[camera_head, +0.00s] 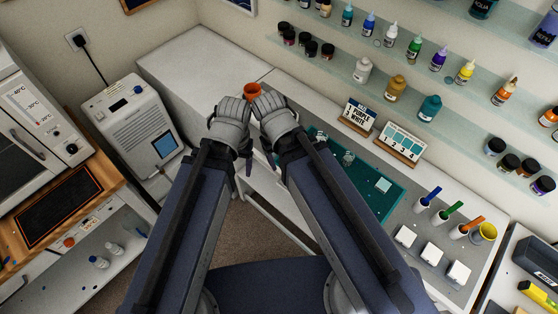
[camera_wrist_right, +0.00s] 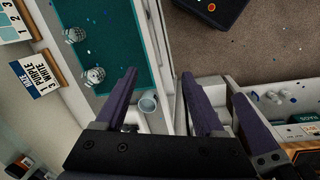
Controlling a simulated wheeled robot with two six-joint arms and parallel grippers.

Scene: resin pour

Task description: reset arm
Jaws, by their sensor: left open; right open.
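My left gripper (camera_head: 231,112) is at the end of the arm from the left, over the white bench top in the back corner. My right gripper (camera_head: 268,104) is close beside it. In the right wrist view my right gripper (camera_wrist_right: 158,95) has its two dark fingers spread apart, with nothing held between them. A small pale cup (camera_wrist_right: 148,103) shows beyond the fingers, apart from them. An orange cup (camera_head: 252,90) stands just behind both grippers in the head view; whether either touches it I cannot tell.
A teal mat (camera_head: 383,203) with clear glass items lies right of my arms, with two signs (camera_head: 358,116) (camera_head: 399,144) behind it. Coloured tools in holders (camera_head: 428,197) and white blocks (camera_head: 432,253) are further right. Bottle shelves (camera_head: 405,65) line the wall. A white machine (camera_head: 135,122) stands left.

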